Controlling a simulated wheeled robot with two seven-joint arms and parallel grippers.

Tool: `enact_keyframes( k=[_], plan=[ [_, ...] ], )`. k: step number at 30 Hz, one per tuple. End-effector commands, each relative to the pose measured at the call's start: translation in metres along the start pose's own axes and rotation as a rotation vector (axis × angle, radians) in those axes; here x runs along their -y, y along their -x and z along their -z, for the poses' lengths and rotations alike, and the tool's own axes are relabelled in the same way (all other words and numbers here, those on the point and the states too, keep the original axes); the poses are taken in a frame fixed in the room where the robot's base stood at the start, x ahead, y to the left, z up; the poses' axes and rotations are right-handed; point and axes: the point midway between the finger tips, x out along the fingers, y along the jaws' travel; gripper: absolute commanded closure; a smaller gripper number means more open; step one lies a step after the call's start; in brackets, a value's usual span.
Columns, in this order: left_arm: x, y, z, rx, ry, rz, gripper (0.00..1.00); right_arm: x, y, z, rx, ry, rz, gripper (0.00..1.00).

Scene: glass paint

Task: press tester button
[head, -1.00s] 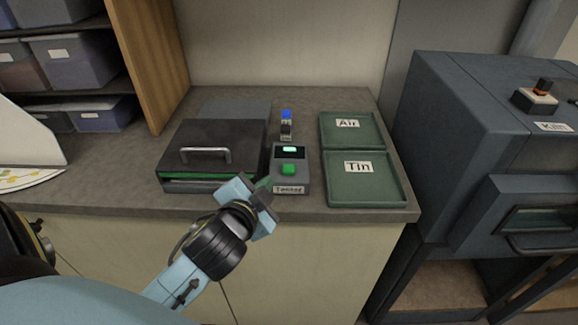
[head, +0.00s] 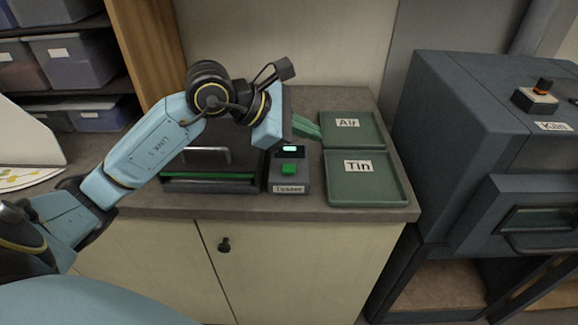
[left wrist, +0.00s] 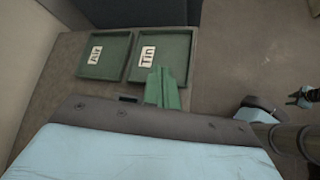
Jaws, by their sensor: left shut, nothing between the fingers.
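The tester (head: 289,186) is a small grey box near the bench's front edge, with a lit display (head: 290,149) and a green button (head: 288,168) on top. My left gripper (head: 308,127) is above and behind the tester, apart from the button. Its green fingers are shut and empty, pointing right towards the Air tray. A small part at the right of that view (left wrist: 303,97) looks like my right gripper, too small to read.
The Air tray (head: 372,129) and Tin tray (head: 390,190) lie right of the tester. A dark box with a handle (head: 215,180) stands close on its left, partly hidden by my arm. The kiln (head: 465,130) stands beyond the bench's right end.

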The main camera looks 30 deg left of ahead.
Motion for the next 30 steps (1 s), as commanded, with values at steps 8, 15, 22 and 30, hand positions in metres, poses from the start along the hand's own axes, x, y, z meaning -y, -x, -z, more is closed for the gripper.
enact_keyframes(
  k=[8,15,22,30],
  plan=[
    [-0.036,0.024,0.04,-0.274,-0.107,-0.083,1.0,0.0,0.0,0.0,0.0,0.0,0.0,0.64],
    [-0.036,0.024,0.041,-0.281,-0.108,-0.083,1.0,0.0,0.0,0.001,-0.001,0.0,0.0,0.64],
    [-0.034,0.022,0.044,-0.278,-0.107,-0.082,1.0,0.0,-0.002,0.0,-0.001,0.0,0.0,0.64],
    [-0.024,0.007,0.062,-0.277,-0.104,-0.081,1.0,0.0,-0.017,-0.001,-0.001,0.0,0.0,0.64]
  ],
)
